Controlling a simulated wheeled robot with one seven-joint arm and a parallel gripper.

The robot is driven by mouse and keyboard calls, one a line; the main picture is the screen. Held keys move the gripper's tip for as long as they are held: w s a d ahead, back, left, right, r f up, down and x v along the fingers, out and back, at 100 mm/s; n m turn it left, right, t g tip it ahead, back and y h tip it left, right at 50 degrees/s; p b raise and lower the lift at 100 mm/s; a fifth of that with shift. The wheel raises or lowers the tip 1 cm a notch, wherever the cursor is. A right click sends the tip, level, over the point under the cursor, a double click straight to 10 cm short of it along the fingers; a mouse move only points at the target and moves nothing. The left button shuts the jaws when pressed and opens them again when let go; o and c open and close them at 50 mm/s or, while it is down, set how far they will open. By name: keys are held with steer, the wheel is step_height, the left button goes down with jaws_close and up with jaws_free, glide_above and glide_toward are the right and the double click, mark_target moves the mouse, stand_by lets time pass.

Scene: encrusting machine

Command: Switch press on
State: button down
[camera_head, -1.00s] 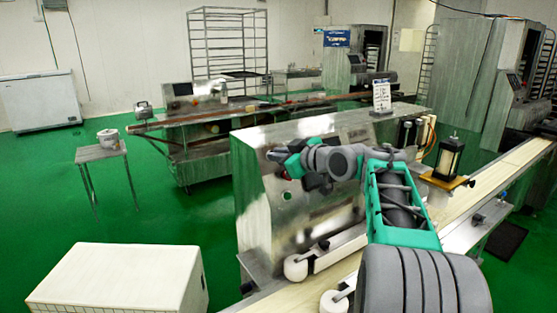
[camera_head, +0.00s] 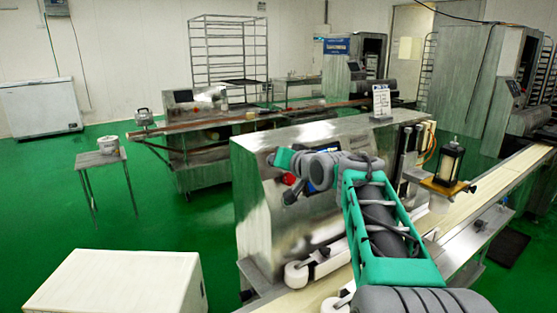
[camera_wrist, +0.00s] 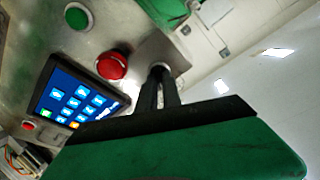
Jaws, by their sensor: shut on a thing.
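The press (camera_head: 262,205) is a steel machine with a control panel on its front. In the wrist view, the panel has a green button (camera_wrist: 78,16), a red button (camera_wrist: 112,65) and a lit blue touchscreen (camera_wrist: 76,97). In the head view, my gripper (camera_head: 272,160) is at the upper part of the panel, and the red button also shows (camera_head: 288,179).
A conveyor belt (camera_head: 512,167) runs along the right of the press. A white box (camera_head: 115,280) stands at the front left. A small table (camera_head: 100,158) with a pot stands farther back. Green floor is open between them.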

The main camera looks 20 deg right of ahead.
steer(key=shift+r+m, duration=0.1)
steer(key=shift+m, duration=1.6)
steer(key=shift+h+p, duration=0.3)
steer(key=shift+h, duration=0.1)
steer(key=c, duration=1.5)
jaws_free()
steer(key=b+v, duration=0.1)
steer(key=v, duration=0.6)
steer(key=shift+s+r, duration=0.2)
steer(key=shift+s, duration=0.15)
